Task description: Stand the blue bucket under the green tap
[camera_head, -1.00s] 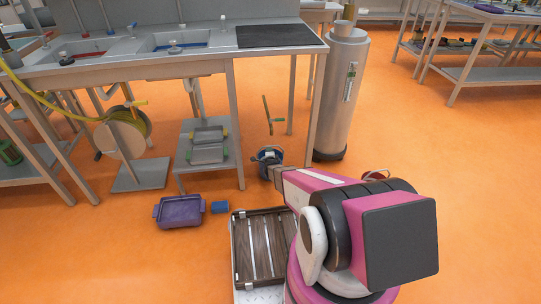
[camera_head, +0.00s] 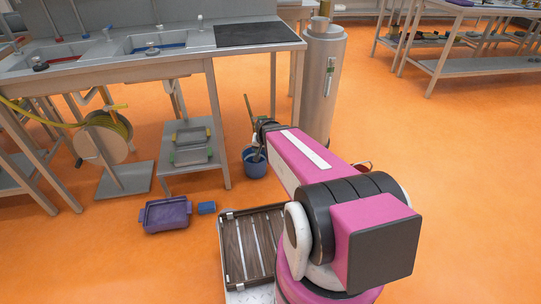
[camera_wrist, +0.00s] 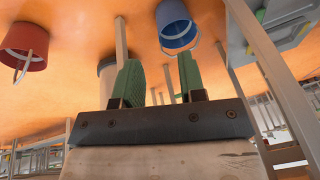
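The blue bucket (camera_head: 255,168) stands upright on the orange floor, right of the bench's lower shelf. In the wrist view the blue bucket (camera_wrist: 177,28) shows near the top, with its bail visible. My gripper (camera_wrist: 160,75) has its two green-padded fingers spread, with nothing between them. The bucket lies beyond the fingertips, apart from them. I cannot clearly identify the green tap.
A red bucket (camera_wrist: 26,42) stands on the floor, mostly hidden by my arm in the head view. The sink bench (camera_head: 150,67), a steel cylinder (camera_head: 319,85) and a hose reel (camera_head: 105,140) stand around.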

